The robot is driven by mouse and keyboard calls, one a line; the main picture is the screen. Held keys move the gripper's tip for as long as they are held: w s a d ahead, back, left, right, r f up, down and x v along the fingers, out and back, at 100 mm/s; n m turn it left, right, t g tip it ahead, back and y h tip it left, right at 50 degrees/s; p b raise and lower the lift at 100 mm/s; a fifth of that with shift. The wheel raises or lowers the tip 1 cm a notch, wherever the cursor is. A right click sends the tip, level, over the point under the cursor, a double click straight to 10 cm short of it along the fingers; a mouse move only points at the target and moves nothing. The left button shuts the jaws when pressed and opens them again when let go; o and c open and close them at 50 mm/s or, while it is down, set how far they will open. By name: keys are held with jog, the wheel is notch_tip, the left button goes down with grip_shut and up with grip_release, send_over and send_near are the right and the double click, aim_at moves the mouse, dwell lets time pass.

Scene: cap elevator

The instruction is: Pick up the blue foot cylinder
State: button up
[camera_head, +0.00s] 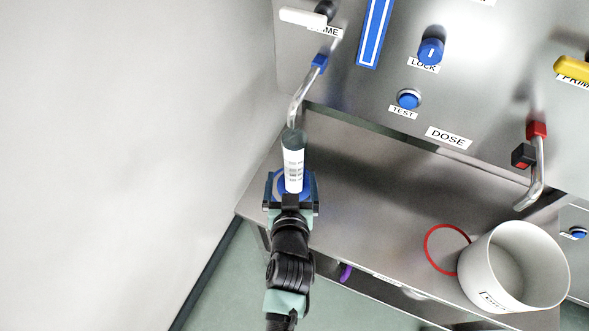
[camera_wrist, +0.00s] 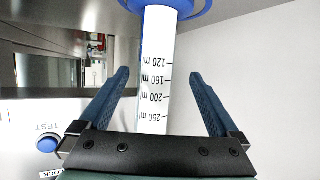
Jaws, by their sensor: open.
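The blue foot cylinder (camera_head: 293,165) is a white graduated cylinder with ml marks, a dark top and a round blue foot. It stands on the metal bench at the left, under the blue-collared spout. In the wrist view the cylinder (camera_wrist: 158,60) runs down the middle, with its blue foot (camera_wrist: 185,12) at the top edge. My gripper (camera_head: 291,190) is open around the cylinder's body. In the wrist view my gripper (camera_wrist: 158,76) has one finger on each side, with a gap on both sides. Its lower part in that picture is hidden behind my gripper.
The bench (camera_head: 375,195) is mostly clear in the middle. A white bucket (camera_head: 478,270) and a red ring (camera_head: 428,245) are at its right. The bent spout (camera_head: 300,95) hangs close above the cylinder. A panel with a TEST button (camera_head: 408,98) and blue LOCK knob (camera_head: 431,50) rises behind.

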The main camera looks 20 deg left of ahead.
aim_at(295, 175)
jog(key=shift+w+d+r+x, duration=0.1)
jog(key=shift+r+x, duration=0.05)
jog(key=shift+x, duration=1)
jog(key=shift+w+d+r+x, duration=0.1)
jog(key=shift+d+x, duration=0.05)
jog(key=shift+x, duration=1)
jog(key=shift+w, duration=0.1)
grip_shut()
